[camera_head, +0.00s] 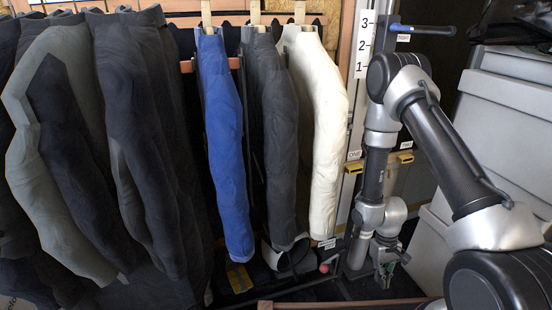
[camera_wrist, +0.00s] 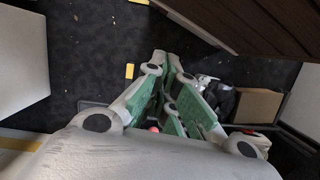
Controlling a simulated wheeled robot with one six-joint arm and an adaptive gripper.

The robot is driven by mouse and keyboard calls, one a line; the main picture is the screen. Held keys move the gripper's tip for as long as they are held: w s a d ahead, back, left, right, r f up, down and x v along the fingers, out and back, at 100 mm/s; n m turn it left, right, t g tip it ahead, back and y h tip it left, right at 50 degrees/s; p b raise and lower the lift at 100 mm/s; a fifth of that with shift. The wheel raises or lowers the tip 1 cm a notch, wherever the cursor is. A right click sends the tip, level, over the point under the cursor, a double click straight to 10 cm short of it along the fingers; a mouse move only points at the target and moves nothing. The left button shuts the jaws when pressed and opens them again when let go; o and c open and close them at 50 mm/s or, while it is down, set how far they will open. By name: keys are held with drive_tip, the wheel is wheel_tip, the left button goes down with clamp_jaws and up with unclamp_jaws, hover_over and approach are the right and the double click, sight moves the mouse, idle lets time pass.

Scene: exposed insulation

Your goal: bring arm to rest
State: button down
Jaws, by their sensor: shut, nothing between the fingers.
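My arm is on the right side of the head view, bent over at the top with its forearm hanging down. My gripper (camera_head: 387,272) is at its lower end, pointing down in front of the wall panel, low beside the hanging jackets. In the wrist view my gripper (camera_wrist: 168,62) shows its pale fingers with green pads drawn together at the tips. It is shut and empty. The dark floor (camera_wrist: 95,50) lies beyond the fingers.
Blue (camera_head: 222,130), dark grey (camera_head: 270,130) and white (camera_head: 325,125) jackets hang left of my arm. Grey bins (camera_head: 510,95) stand close on the right. A blue handle (camera_head: 425,30) is at top right. A cardboard box (camera_wrist: 256,105) shows in the wrist view.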

drive_tip(key=s+r+t, duration=0.2)
drive_tip(key=s+r, duration=0.2)
drive_tip(key=r, duration=1.3)
drive_tip(key=s+d+r+m+t, duration=0.1)
drive_tip(key=s+r+t, duration=0.2)
drive_tip(key=r, duration=1.4)
drive_tip(key=s+d+r+m+t, duration=0.1)
drive_tip(key=s+r, duration=0.4)
drive_tip(key=r, duration=1.2)
drive_tip(key=shift+s+d+t+y, duration=0.2)
drive_tip(key=shift+s+t+y, duration=0.1)
drive_tip(key=shift+t, duration=0.4)
